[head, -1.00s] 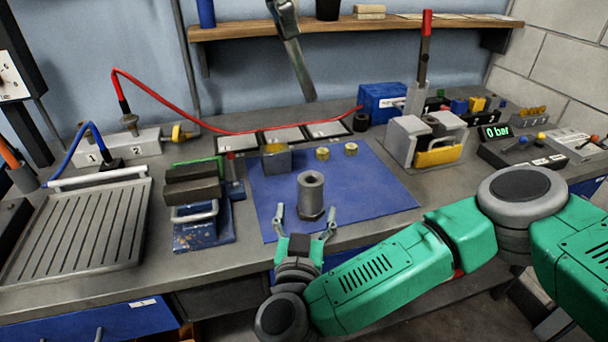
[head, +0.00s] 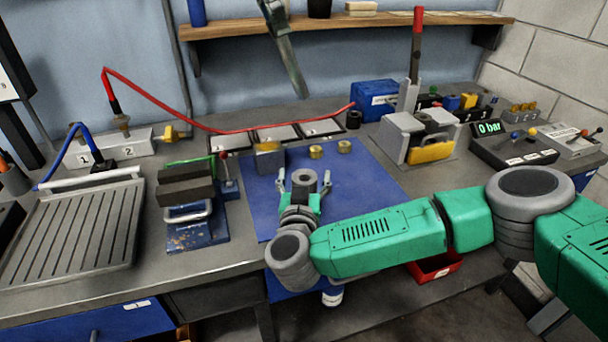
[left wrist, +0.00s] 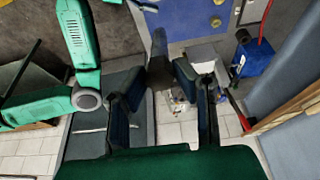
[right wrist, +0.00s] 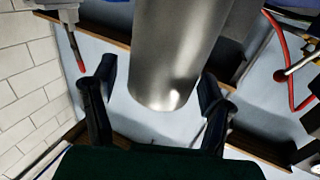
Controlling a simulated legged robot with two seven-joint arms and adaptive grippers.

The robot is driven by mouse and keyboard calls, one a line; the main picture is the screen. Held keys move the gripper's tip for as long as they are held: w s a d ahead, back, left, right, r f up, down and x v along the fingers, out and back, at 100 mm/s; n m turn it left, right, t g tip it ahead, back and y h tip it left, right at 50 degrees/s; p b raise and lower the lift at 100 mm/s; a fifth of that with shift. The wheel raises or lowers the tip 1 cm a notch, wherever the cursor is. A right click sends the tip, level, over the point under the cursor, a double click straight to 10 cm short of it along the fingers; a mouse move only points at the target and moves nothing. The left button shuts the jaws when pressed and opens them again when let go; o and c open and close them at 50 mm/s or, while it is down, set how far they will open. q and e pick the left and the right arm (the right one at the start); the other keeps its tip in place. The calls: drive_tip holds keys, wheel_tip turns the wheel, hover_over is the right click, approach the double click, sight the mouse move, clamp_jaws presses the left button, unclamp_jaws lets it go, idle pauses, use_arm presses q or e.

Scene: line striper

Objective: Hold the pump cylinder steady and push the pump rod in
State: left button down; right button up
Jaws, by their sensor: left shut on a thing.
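The pump cylinder (head: 305,182), a grey metal tube with an open top, stands upright on the blue mat (head: 372,180). My right gripper (head: 304,183) is open, with one finger on each side of the cylinder. In the right wrist view the cylinder (right wrist: 172,55) fills the space between the fingers, with a gap at the left one. My left gripper (head: 274,14) is high at the top of the head view, partly cut off. It is shut on the pump rod (head: 292,65), a dark grey bar hanging tilted above the bench. The rod (left wrist: 159,62) also shows between the left wrist view's fingers.
A small block (head: 270,158) and two brass rings (head: 316,152) lie behind the cylinder. A blue vise (head: 190,205) stands to the left, a grey press with a red-handled lever (head: 417,45) to the right. A red hose (head: 150,105) crosses the back.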

sight(306, 90)
clamp_jaws()
use_arm(q)
drive_tip(key=d+f+y, duration=0.1)
drive_tip(key=f, duration=0.2)
drive_tip(key=w+d+f+y, duration=0.1)
drive_tip(key=d+f, duration=0.1)
drive_tip(key=f, duration=0.1)
drive_tip(key=d+f+g+y, duration=0.1)
drive_tip(key=f, duration=0.3)
drive_tip(key=shift+w+d+y, duration=0.3)
drive_tip(key=shift+d+y, duration=0.1)
use_arm(e)
drive_tip(key=shift+d, duration=0.15)
use_arm(q)
drive_tip(key=shift+a+f, duration=0.15)
drive_tip(key=shift+f, duration=2.7)
